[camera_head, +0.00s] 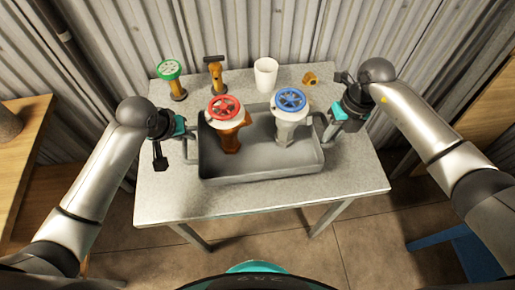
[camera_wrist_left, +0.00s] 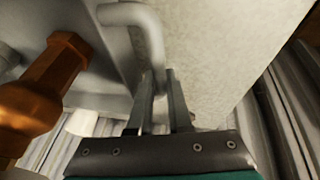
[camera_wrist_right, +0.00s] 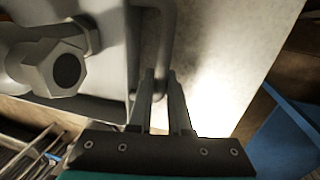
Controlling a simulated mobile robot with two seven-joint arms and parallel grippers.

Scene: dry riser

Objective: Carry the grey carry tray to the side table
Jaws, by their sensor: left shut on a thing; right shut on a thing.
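The grey carry tray (camera_head: 262,170) is on the light grey table (camera_head: 350,185) in the head view. It holds a valve with a red handwheel (camera_head: 224,109) and a valve with a blue handwheel (camera_head: 291,101). My left gripper (camera_head: 187,138) is shut on the handle at the tray's left end; the handle shows in the left wrist view (camera_wrist_left: 150,32). My right gripper (camera_head: 327,125) is shut on the right end handle, seen in the right wrist view (camera_wrist_right: 167,45). I cannot tell whether the tray touches the table.
Behind the tray stand a green-wheeled valve (camera_head: 170,70), an orange-brown valve (camera_head: 215,75), a white cup (camera_head: 265,75) and a small brass fitting (camera_head: 310,78). A wooden table (camera_head: 30,150) is at left. A blue piece (camera_head: 450,255) is at lower right. Corrugated wall lies behind.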

